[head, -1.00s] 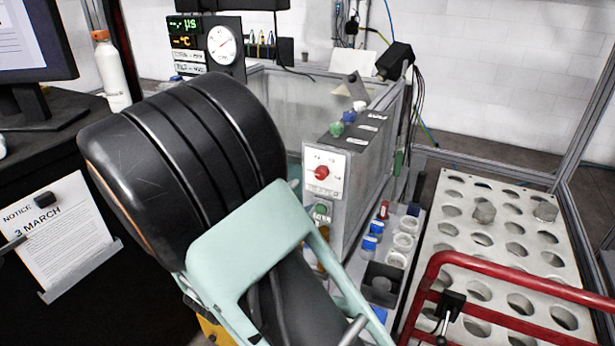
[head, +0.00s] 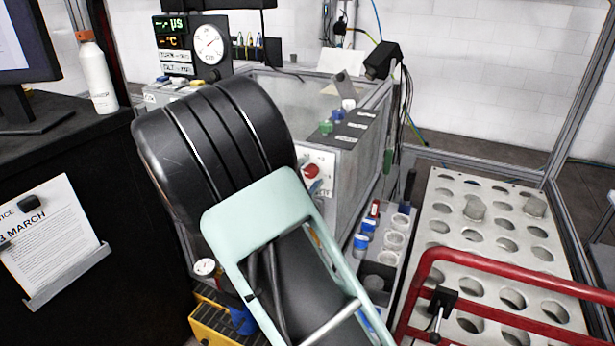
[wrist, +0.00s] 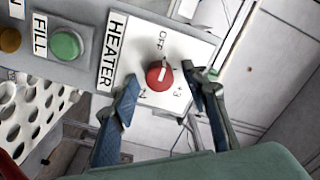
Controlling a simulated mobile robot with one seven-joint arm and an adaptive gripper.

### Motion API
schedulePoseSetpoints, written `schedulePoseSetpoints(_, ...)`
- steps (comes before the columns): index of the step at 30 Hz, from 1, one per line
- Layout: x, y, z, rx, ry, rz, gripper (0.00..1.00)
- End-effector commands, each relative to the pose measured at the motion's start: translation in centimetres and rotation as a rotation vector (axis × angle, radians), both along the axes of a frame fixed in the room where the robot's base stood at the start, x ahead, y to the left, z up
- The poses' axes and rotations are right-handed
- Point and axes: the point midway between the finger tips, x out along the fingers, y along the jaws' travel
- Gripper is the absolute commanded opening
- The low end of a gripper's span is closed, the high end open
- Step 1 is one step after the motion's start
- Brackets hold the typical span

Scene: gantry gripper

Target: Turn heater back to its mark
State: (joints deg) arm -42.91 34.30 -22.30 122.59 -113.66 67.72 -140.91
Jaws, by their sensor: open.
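The heater dial is a red knob (wrist: 160,75) on a white plate (wrist: 190,48) labelled HEATER, with OFF and numbered marks around it. A short white line on the knob points roughly towards the OFF side; its exact setting is hard to read. My gripper (wrist: 161,79) is open, with one blue-grey finger on each side of the knob. Whether either finger touches it I cannot tell. In the head view, my arm hides most of the gripper.
A green button (wrist: 65,45) marked FILL sits beside the heater plate. Blue-capped vials and white cups stand in a rack (head: 408,236) right of the panel. A perforated rack (head: 440,205) and a red rail (head: 520,272) lie further right. A notice (head: 52,240) hangs at left.

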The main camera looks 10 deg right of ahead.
Motion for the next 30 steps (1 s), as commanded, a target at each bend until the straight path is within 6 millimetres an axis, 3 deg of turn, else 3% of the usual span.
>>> schedulePoseSetpoints(2, -0.02, 0.01, 0.0, 0.0, 0.0, 0.0, 0.42)
schedulePoseSetpoints(13, -0.04, 0.03, 0.0, 0.001, -0.001, 0.0, 0.01)
schedulePoseSetpoints(22, -0.05, 0.03, 0.06, 0.029, -0.02, -0.001, 0.0)
schedulePoseSetpoints(30, -0.07, 0.02, 0.14, 0.156, -0.112, 0.0, 0.0)
